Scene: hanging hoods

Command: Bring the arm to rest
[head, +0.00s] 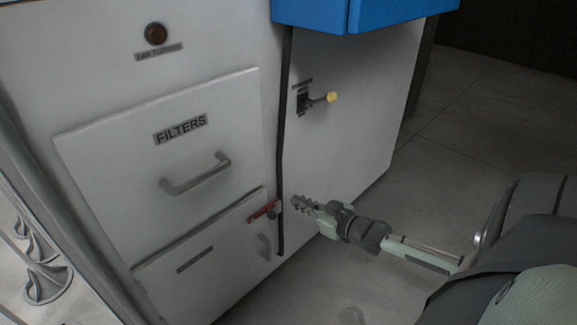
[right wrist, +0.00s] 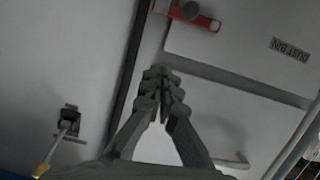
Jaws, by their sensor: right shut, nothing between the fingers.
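My right arm comes in from the lower right in the head view. Its gripper (head: 298,204) is shut and empty, close in front of the cabinet, just right of the small red latch (head: 262,211). In the right wrist view the fingertips (right wrist: 161,76) are together, below the red latch (right wrist: 203,21). No gap shows between the tips, and I cannot tell whether they touch anything. My left gripper is in neither view.
The white cabinet has a FILTERS drawer with a handle (head: 196,174), a dust bin door with a handle (head: 264,246) and a yellow-tipped lever (head: 331,97). A blue box (head: 385,12) overhangs above. Grey floor (head: 455,135) lies open to the right.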

